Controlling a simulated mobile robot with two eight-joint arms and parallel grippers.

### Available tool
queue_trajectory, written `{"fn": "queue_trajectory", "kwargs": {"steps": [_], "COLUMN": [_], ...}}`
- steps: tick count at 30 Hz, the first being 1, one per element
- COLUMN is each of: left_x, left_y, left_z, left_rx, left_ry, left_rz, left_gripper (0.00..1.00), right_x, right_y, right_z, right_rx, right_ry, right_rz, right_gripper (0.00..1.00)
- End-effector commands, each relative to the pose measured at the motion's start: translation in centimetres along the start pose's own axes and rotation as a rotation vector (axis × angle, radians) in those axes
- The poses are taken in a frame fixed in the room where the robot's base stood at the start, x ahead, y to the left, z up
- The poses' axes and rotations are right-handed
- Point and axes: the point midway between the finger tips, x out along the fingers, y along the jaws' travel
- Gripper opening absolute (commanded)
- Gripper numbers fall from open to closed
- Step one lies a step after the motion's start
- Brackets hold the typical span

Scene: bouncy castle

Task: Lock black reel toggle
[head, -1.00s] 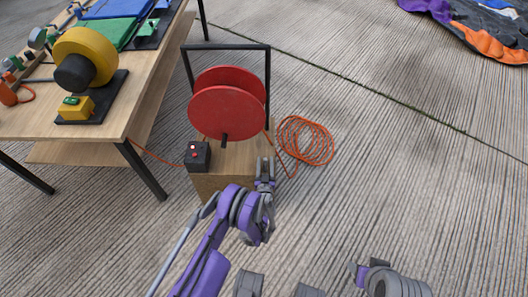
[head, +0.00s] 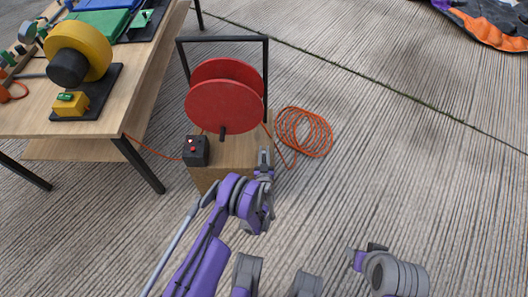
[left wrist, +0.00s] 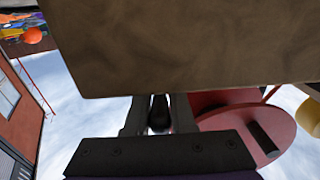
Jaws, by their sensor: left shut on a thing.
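The red reel (head: 224,107) stands in a black frame (head: 222,40) on a wooden box (head: 218,181). My left gripper (head: 264,157) is at the box's right front edge, below and right of the reel. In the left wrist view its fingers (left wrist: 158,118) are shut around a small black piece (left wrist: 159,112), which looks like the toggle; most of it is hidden. The box's brown surface (left wrist: 185,45) fills the top of that view, and the red reel (left wrist: 245,125) shows at the right. In the head view the toggle is hidden by my gripper.
A small black control box (head: 196,151) with red buttons sits at the wooden box's left front. An orange cable coil (head: 304,132) lies on the floor to the right. A wooden table (head: 100,122) with a yellow blower (head: 88,45) stands left.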

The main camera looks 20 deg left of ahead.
Motion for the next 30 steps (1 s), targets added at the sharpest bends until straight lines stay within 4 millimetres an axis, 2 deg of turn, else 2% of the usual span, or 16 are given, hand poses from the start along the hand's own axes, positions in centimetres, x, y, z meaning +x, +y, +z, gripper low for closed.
{"fn": "queue_trajectory", "kwargs": {"steps": [8,14,21,30], "left_x": [0.0,0.1,0.1,0.1], "left_y": [0.1,0.2,0.1,0.0], "left_z": [0.0,0.2,0.2,0.0], "left_rx": [0.001,0.000,0.000,0.001], "left_ry": [0.000,0.000,0.000,0.000], "left_rz": [-0.006,-0.065,-0.231,-0.494], "left_gripper": [0.00,0.00,0.00,0.00], "right_x": [0.2,1.4,3.4,4.2], "right_y": [0.0,0.0,0.0,0.0], "right_z": [0.0,0.3,0.8,0.9], "right_rx": [0.000,0.000,0.000,0.000], "right_ry": [0.000,-0.004,-0.007,-0.006], "right_rz": [0.000,0.000,0.000,0.000], "right_gripper": [0.52,0.52,0.52,0.52]}}
